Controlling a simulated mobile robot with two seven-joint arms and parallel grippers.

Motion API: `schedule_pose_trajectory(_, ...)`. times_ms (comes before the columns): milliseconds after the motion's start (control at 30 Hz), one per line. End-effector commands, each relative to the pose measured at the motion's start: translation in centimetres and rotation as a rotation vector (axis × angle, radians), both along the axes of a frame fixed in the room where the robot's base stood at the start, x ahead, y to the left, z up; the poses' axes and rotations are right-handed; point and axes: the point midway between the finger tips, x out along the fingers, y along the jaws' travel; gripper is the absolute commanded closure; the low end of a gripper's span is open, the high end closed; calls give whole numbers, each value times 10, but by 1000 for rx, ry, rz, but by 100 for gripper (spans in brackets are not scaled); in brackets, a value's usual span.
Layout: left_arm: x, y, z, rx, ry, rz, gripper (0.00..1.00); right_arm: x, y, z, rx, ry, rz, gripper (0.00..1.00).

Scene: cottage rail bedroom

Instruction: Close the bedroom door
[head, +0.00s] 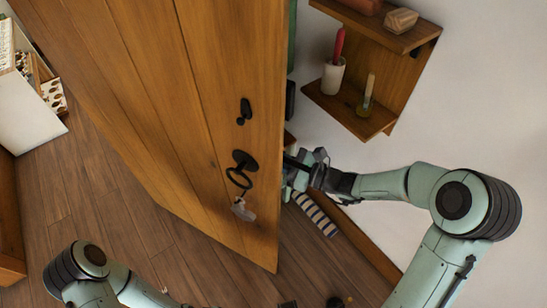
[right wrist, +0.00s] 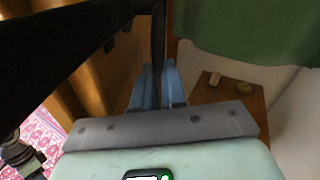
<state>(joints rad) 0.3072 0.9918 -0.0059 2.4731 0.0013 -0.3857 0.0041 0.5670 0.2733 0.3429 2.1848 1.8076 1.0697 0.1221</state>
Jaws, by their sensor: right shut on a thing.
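The wooden bedroom door (head: 150,90) stands ajar at an angle across the head view, with floor showing on both sides of it. Its near face carries a black keyhole cover (head: 244,111) and a black ring pull (head: 241,170) with a pale tag (head: 243,209) hanging below. My right gripper (head: 296,168) is at the door's right edge, on its far side. In the right wrist view its blue fingers (right wrist: 157,88) are shut around a dark upright bar (right wrist: 158,45), which seems to be the far-side handle; the grip is partly hidden. My left arm shows at bottom left, its gripper out of frame.
A wooden wall shelf (head: 375,85) with a cup and candle is above my right arm. A striped roll (head: 316,214) lies on the floor by the wall. A white cabinet (head: 25,105) stands far left.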

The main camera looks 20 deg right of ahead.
Motion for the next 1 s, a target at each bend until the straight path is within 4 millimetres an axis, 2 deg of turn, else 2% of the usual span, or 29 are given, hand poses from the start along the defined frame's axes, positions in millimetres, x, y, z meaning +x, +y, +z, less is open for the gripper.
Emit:
schedule_pose_trajectory(200,13,0,24,0,-14,0,57,-2,-3,12,-69,60,3,100)
schedule_pose_trajectory(333,20,0,36,0,-23,0,57,-5,-6,13,-115,110,2,100)
schedule_pose_trajectory(1000,19,0,35,0,-21,0,57,-6,-6,9,-126,124,3,100)
